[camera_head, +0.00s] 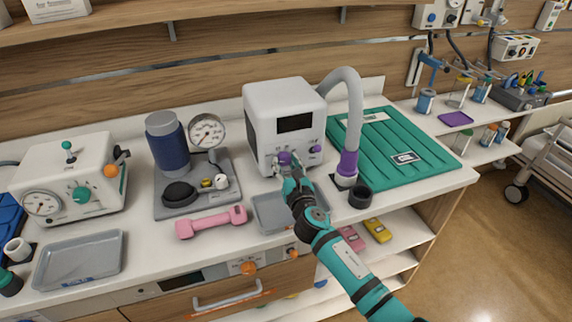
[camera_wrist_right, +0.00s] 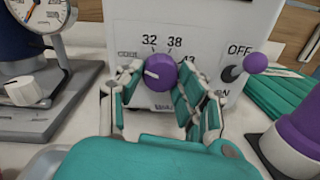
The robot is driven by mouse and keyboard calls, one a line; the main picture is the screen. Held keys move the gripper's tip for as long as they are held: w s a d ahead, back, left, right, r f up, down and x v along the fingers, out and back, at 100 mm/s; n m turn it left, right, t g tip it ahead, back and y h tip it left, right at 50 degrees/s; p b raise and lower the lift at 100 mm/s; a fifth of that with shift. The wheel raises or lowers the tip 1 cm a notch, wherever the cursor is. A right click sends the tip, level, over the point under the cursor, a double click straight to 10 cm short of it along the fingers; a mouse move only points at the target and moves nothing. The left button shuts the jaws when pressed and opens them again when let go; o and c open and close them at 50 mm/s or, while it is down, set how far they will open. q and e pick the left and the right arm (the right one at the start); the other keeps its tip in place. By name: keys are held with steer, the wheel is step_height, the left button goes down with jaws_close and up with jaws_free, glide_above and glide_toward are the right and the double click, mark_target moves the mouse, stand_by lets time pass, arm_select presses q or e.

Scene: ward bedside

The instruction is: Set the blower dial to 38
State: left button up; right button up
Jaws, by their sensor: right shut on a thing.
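The blower (camera_head: 285,105) is a white box with a dark display and a grey hose. Its purple dial (camera_wrist_right: 162,68) also shows in the head view (camera_head: 284,157). In the wrist view a white mark on the dial points left, below the partly covered "COOL" label. The labels 32, 38 and 43 run from above the dial to its right. My right gripper (camera_wrist_right: 160,88) has its teal fingers on both sides of the dial and is shut on it. My left gripper is not in view.
A purple-tipped lever (camera_wrist_right: 255,62) sits right of the dial, by "OFF". The hose's purple cuff (camera_head: 347,165) stands close to my right arm. A grey tray (camera_head: 262,221) lies below the blower, with a pink dumbbell (camera_head: 211,222) to its left.

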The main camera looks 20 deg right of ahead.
steer(key=m, duration=0.4)
steer(key=shift+m, duration=0.3)
steer(key=m+p, duration=0.1)
steer(key=m, duration=0.3)
steer(key=shift+g, duration=0.3)
steer(key=m+y, duration=0.1)
steer(key=m, duration=0.3)
steer(key=shift+m, duration=0.3)
steer(key=shift+m+p, duration=0.35)
steer(key=shift+m, duration=1.55)
steer(key=o, duration=1.2)
steer(key=shift+d+r, duration=0.1)
steer(key=shift+c, duration=0.2)
